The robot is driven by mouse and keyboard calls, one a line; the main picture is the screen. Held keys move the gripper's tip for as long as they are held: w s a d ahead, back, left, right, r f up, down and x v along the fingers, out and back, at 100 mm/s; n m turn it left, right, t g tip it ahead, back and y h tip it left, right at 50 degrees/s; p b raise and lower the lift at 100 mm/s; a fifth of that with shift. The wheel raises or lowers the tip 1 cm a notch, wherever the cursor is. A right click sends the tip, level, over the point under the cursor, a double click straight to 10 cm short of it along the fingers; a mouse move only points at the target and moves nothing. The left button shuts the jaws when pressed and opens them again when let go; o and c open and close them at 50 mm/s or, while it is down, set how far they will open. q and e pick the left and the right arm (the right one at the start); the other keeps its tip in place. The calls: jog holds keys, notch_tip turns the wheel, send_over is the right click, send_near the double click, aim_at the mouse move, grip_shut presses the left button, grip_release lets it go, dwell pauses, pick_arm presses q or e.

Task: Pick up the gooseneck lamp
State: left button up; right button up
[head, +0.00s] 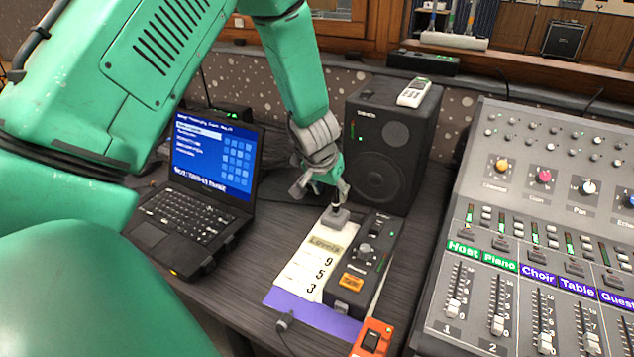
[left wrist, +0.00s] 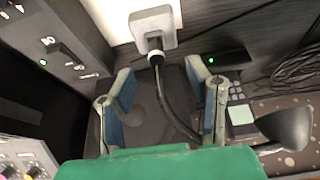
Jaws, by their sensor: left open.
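The gooseneck lamp has a square grey base (head: 335,218), which stands on the sheet marked Levels. In the head view my left gripper (head: 322,186) is just above the base and hides most of the neck and the head. In the left wrist view the base (left wrist: 153,25) is at the top, and the black neck (left wrist: 163,100) passes between the two spread fingers of my left gripper (left wrist: 160,76). The neck bends right to a dark lamp head (left wrist: 289,127). The fingers are open and apart from the neck. My right gripper is not in view.
A black speaker (head: 385,150) stands just behind the lamp, with a white remote (head: 414,92) on top. A laptop (head: 205,185) is to the left. A small fader box (head: 362,262) is close in front. A large mixing desk (head: 470,290) fills the right.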

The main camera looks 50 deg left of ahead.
aim_at(335, 200)
pick_arm(q)
jog(key=shift+w+f, duration=0.1)
jog(key=shift+f, duration=0.15)
jog(key=f, duration=0.1)
jog(key=w+f, duration=0.1)
jog(key=f+b, duration=0.1)
jog(key=shift+w+d+f, duration=0.2)
jog(key=shift+w+d, duration=0.1)
jog(key=shift+d, duration=0.05)
jog(key=shift+w+a+f, duration=0.1)
jog(key=shift+w+f, duration=0.1)
jog(key=shift+f, duration=0.1)
jog(key=shift+a+f, duration=0.15)
jog(key=shift+a, duration=0.35)
jog(key=c, duration=0.6)
grip_shut()
jog(key=shift+d, duration=0.25)
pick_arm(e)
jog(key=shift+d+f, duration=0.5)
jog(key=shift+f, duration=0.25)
